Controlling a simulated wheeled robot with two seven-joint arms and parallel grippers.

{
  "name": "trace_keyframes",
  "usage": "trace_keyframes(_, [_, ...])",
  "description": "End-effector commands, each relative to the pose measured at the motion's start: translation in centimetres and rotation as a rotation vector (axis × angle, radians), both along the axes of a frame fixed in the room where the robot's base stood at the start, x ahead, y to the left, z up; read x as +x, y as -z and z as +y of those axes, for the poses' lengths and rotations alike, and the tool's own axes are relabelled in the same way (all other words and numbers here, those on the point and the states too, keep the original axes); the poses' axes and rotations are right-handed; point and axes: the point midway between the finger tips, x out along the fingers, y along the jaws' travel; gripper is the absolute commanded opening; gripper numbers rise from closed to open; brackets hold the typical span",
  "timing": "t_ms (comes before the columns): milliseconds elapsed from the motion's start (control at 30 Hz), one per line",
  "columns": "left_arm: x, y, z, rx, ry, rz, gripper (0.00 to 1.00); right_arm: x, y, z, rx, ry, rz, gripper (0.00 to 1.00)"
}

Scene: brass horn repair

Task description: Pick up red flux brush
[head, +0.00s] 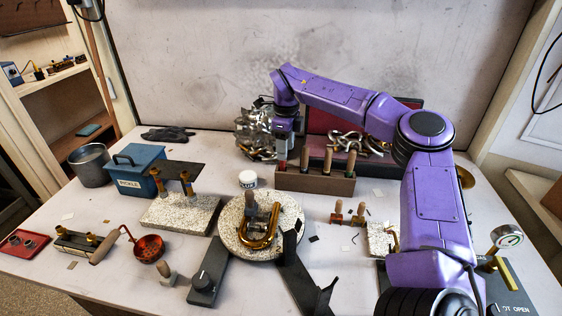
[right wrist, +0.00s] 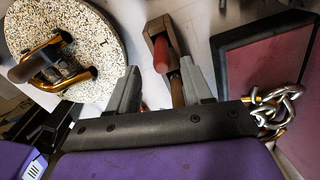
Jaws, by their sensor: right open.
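The red-handled flux brush (right wrist: 161,54) stands in a wooden rack and shows between the fingertips of my open right gripper (right wrist: 160,76) in the right wrist view. In the head view, the gripper (head: 284,150) hangs pointing down over the left end of the rack (head: 315,181). There, only a little of the red handle (head: 282,165) shows under the fingers. I cannot tell whether either finger touches it. The brush's lower end is hidden in the rack. My left gripper is in neither view.
Several wooden-handled tools (head: 327,160) stand in the rack right of the brush. A dark-red case (head: 408,103) and a metal tangle (head: 345,142) lie behind. A round speckled plate (head: 229,221) with brass tubing (head: 272,226) and a white jar (head: 248,180) are left.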

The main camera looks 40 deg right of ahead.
Motion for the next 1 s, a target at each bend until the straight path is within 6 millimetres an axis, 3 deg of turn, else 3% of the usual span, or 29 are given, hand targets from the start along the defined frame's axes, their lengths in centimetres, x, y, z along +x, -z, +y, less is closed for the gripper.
trace_keyframes(300, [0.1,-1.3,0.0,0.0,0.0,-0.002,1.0,0.8,5.3,0.0,-0.001,0.0,0.01,0.5])
trace_keyframes(567, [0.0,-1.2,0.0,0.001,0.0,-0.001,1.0,0.7,5.8,-0.2,-0.002,0.004,0.006,0.5])
trace_keyframes(700, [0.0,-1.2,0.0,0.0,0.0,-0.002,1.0,0.7,5.8,-0.2,-0.002,0.003,0.006,0.04])
trace_keyframes(733, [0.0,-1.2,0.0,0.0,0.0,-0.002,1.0,0.7,5.8,-0.1,-0.002,0.003,0.006,0.0])
trace_keyframes(1000, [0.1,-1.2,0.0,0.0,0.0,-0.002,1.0,0.7,5.7,-0.1,-0.001,0.002,0.007,0.0])
